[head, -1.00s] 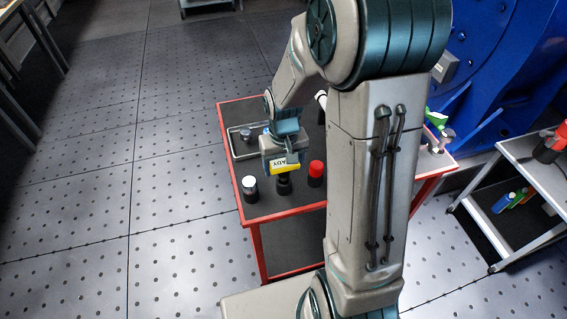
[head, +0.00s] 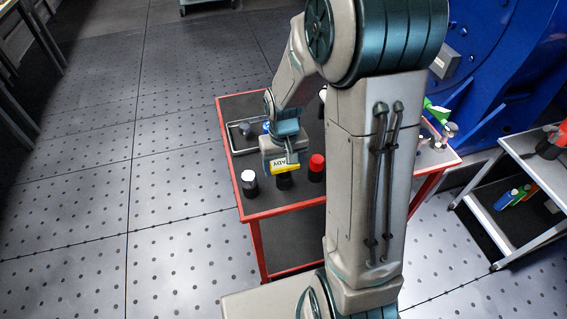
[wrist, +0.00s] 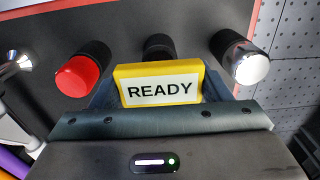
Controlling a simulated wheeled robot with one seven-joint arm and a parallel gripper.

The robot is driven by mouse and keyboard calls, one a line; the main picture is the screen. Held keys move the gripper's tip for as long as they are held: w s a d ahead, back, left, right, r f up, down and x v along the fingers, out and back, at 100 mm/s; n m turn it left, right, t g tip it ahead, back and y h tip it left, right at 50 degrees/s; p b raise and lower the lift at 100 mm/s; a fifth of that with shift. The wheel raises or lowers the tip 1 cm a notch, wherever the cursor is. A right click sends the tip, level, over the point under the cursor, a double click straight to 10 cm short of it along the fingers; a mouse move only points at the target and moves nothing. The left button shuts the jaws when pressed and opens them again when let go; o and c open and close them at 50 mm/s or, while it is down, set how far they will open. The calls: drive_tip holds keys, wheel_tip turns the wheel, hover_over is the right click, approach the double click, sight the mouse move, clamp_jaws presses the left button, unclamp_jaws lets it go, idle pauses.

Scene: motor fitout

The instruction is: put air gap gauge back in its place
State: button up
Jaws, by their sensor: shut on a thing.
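My gripper (wrist: 160,92) is shut on a yellow block (wrist: 208,82) with a white READY label; it also shows in the head view (head: 285,168). I cannot tell whether this block is the air gap gauge, and no other thing is clearly that gauge. The block is just above or in front of a black cylinder (head: 284,182), the middle one of three in a row. In the wrist view the black cylinder (wrist: 158,46) is partly hidden behind the block; contact cannot be told.
On the red-edged table (head: 225,98), a red-capped cylinder (head: 316,163) and a white-topped one (head: 249,177) flank the middle cylinder. A wire-rimmed tray (head: 232,143) holds a dark grey knob-like piece (head: 245,129). A grey cart (head: 515,150) stands right. My arm hides part of the table.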

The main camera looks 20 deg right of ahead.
sight(284, 162)
drive_tip(key=shift+f, duration=0.2)
drive_tip(key=o, duration=1.4)
drive_tip(key=shift+r, duration=0.1)
wheel_tip(284, 162, up, 14)
drive_tip(key=shift+f, duration=0.1)
